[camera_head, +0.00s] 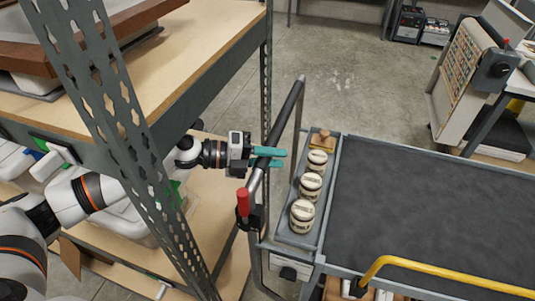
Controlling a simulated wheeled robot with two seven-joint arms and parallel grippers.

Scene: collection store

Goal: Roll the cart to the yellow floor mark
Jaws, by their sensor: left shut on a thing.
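The cart has a dark grey top (430,200) and fills the right half of the head view. Its black push handle (285,117) rises at its left end, beside the shelf rack. My left gripper (268,157) reaches in from the left, past the rack's post, and its teal fingers are shut on the handle. A red-gripped lever (243,203) sits lower on the handle. No yellow floor mark shows in this view. My right gripper is not in view.
A metal shelf rack (135,120) with wooden shelves stands close on the left. Several round labelled containers (310,185) sit in the cart's end tray. A yellow rail (440,270) crosses the cart's near side. Bare concrete floor (345,75) lies beyond; another bench (490,125) stands right.

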